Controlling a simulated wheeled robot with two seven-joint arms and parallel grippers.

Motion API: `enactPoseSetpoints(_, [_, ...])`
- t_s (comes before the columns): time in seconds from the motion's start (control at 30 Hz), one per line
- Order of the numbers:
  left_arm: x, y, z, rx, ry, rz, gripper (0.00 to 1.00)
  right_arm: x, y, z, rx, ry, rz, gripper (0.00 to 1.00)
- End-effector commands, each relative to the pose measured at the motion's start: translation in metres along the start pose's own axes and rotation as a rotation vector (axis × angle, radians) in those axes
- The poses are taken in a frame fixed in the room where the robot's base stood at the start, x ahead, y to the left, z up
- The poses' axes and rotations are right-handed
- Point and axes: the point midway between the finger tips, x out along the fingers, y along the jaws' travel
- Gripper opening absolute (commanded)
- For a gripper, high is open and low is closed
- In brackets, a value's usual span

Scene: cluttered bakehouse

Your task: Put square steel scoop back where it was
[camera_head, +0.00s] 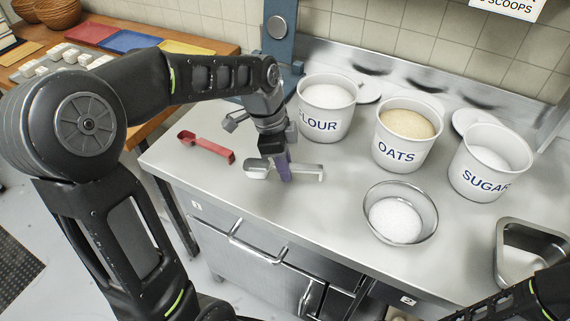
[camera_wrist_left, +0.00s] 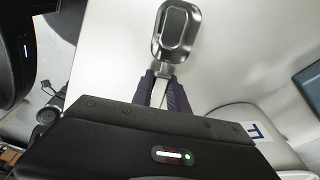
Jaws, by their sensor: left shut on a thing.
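The square steel scoop (camera_head: 256,170) is low over the left part of the steel counter, its bowl to the left and its handle running right. My left gripper (camera_head: 283,172) comes down from above and is shut on the handle. In the left wrist view the scoop's bowl (camera_wrist_left: 175,30) sticks out beyond the left fingertips (camera_wrist_left: 164,88). I cannot tell whether the scoop touches the counter. My right gripper is out of view; only part of my right arm shows at the lower right.
A red scoop (camera_head: 206,147) lies left on the counter (camera_head: 300,215). FLOUR (camera_head: 325,108), OATS (camera_head: 402,140) and SUGAR (camera_head: 488,165) tubs stand behind and right. A bowl of white grains (camera_head: 400,216) and a steel pan (camera_head: 532,255) are nearer. A SCOOPS sign (camera_head: 505,8) hangs above.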

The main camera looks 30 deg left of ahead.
Motion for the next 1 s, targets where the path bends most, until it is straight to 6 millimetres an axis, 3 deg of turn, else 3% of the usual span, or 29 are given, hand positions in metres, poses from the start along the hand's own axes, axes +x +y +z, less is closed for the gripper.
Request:
enactPoseSetpoints(0.13, [0.004,0.0,0.001,0.0,0.0,0.0,0.0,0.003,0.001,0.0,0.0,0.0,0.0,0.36])
enactPoseSetpoints(0.17, [0.003,0.0,0.001,0.0,0.0,0.0,0.21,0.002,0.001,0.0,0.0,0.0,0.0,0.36])
enactPoseSetpoints(0.47, [0.003,0.0,0.001,0.0,0.0,0.0,0.45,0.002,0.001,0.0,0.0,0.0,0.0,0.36])
enactPoseSetpoints(0.77, [0.001,0.0,0.001,0.0,0.0,-0.001,0.45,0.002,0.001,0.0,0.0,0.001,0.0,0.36])
enactPoseSetpoints(1.0, [-0.025,-0.001,0.001,0.0,0.001,-0.004,0.45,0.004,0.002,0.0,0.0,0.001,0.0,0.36])
